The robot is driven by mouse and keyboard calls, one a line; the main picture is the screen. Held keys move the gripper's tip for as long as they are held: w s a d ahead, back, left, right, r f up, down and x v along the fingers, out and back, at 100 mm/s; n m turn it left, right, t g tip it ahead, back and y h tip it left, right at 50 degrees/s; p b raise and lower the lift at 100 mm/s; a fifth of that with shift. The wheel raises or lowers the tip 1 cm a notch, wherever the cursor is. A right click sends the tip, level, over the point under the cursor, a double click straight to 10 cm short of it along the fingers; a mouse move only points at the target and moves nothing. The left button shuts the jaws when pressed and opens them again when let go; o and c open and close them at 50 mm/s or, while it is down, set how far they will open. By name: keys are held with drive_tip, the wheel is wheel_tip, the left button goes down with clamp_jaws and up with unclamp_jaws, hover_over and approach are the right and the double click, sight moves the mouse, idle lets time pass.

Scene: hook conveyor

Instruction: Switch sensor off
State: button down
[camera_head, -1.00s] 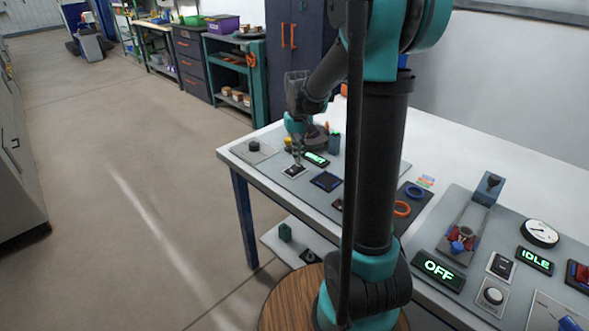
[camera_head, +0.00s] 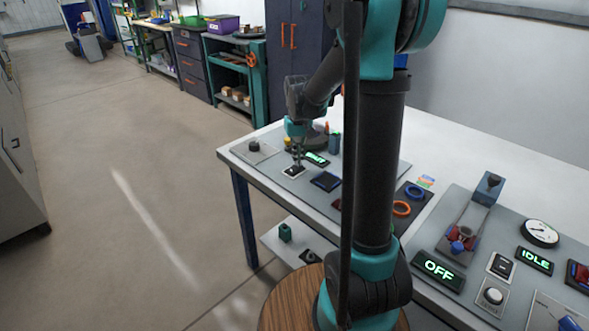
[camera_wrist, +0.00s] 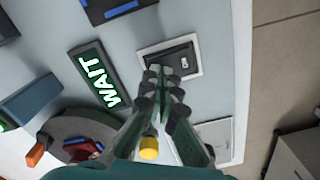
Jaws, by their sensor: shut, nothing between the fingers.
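A black rocker switch in a white frame (camera_wrist: 184,62) lies flat on the grey panel in the wrist view. It also shows in the head view (camera_head: 292,172), near the table's left front. My gripper (camera_wrist: 167,78) is shut and empty, with its fingertips right at the switch's near edge and covering part of it. I cannot tell whether they touch it. In the head view my gripper (camera_head: 298,164) points down over the switch. A display beside it (camera_wrist: 98,74) reads WAIT in green-lit letters. The switch's label, if any, is not readable.
A yellow button (camera_wrist: 149,148) and a dark round part sit close to the fingers. A dark blue square part (camera_head: 325,181) lies right of the switch. Farther right are displays reading OFF (camera_head: 438,271) and IDLE (camera_head: 535,261). The floor left of the table is clear.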

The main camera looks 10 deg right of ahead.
drive_tip(key=shift+f, duration=0.45)
idle(0.3)
drive_tip(key=shift+r, duration=3.5)
